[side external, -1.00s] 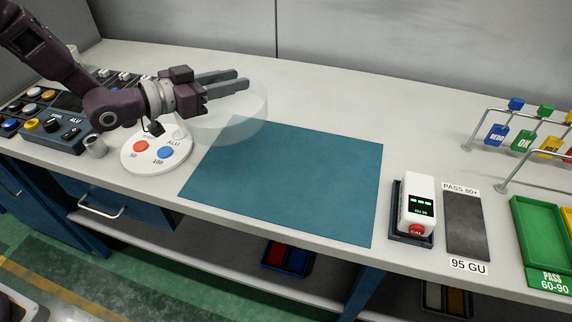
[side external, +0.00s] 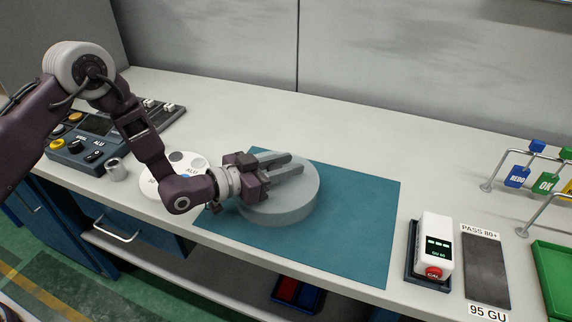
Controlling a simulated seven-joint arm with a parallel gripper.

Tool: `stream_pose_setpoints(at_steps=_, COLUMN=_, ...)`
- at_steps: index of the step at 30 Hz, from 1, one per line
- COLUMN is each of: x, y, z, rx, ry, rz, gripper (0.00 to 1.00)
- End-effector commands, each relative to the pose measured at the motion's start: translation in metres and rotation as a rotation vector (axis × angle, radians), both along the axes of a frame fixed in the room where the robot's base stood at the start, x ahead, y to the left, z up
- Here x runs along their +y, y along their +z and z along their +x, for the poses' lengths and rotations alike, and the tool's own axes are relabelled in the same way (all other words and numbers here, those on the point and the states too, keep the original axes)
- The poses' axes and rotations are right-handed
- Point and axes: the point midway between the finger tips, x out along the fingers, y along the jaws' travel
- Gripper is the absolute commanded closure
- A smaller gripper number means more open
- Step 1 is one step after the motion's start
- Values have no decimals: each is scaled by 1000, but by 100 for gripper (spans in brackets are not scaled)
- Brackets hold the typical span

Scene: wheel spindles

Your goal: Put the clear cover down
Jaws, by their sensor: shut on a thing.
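The clear cover (side external: 293,206) is a round, greyish see-through drum in the middle left of the side external view. It is over the left part of the teal mat (side external: 355,225). My gripper (side external: 284,163) reaches in from the left, with its two fingers lying across the top of the cover, and is shut on it. The fingers hide the part of the cover that they grip. I cannot tell whether the cover's lower edge touches the mat or is slightly above it.
A white round dial plate (side external: 160,186) and a metal cup (side external: 115,170) are left of the mat. A white gloss meter (side external: 436,243) and a dark test strip (side external: 485,268) are right of it. The mat's right half and the bench behind are clear.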

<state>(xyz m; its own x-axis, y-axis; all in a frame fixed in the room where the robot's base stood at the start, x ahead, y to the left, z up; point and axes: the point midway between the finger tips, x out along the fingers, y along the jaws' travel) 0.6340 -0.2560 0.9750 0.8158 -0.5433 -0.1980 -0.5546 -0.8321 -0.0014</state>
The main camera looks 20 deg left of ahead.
Motion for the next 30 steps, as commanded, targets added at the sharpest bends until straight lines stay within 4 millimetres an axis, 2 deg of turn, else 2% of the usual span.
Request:
stream_pose_setpoints(at_steps=3, x=0, y=-2, z=0, rx=0, ry=0, rz=0, gripper=100)
stream_pose_setpoints(at_steps=4, x=0, y=-3, z=0, rx=0, ry=0, rz=0, gripper=68)
stream_pose_setpoints(at_steps=7, x=0, y=-3, z=0, rx=0, ry=0, rz=0, gripper=49)
stream_pose_setpoints(at_steps=19, x=3, y=1, z=-3, rx=1, ry=1, rz=0, gripper=48)
stream_pose_setpoints(at_steps=23, x=16, y=6, z=-23, rx=3, ry=2, rz=0, gripper=48)
stream_pose_setpoints(at_steps=30, x=48, y=17, z=-71, rx=4, ry=2, rz=1, gripper=48)
